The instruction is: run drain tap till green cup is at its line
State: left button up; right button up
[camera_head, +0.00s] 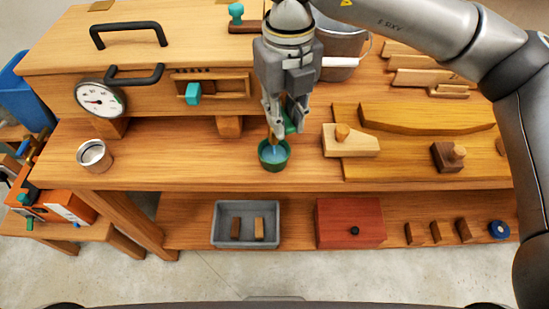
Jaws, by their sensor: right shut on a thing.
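The green cup (274,162) stands upright at the front of the wooden bench, below my right gripper. Bluish liquid shows inside it; its line cannot be made out. My right gripper (284,122) points down just above and behind the cup. It is shut on a small green handle (291,127), which appears to be the drain tap's. The gripper hides most of the tap, and a thin brownish piece beside the fingers reaches down toward the cup. I cannot tell how far the tap is turned. My left gripper is not in view.
A wooden steam box (150,60) with a dial gauge (100,98) and a teal slider (193,93) stands behind. A metal cup (94,156) is at left, a metal bucket (341,45) behind the gripper. Wooden blocks and a curved board (428,119) lie at right.

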jog(key=m, duration=0.1)
jog(key=a+m+b, duration=0.1)
jog(key=m, duration=0.1)
jog(key=a+m+b, duration=0.1)
jog(key=m, duration=0.1)
jog(key=shift+s, duration=0.2)
jog(key=shift+o, duration=0.2)
jog(key=o, duration=0.8)
jog(key=shift+a, duration=0.1)
jog(key=shift+o, duration=0.2)
notch_tip(320, 180, up, 8)
jog(key=p, duration=0.4)
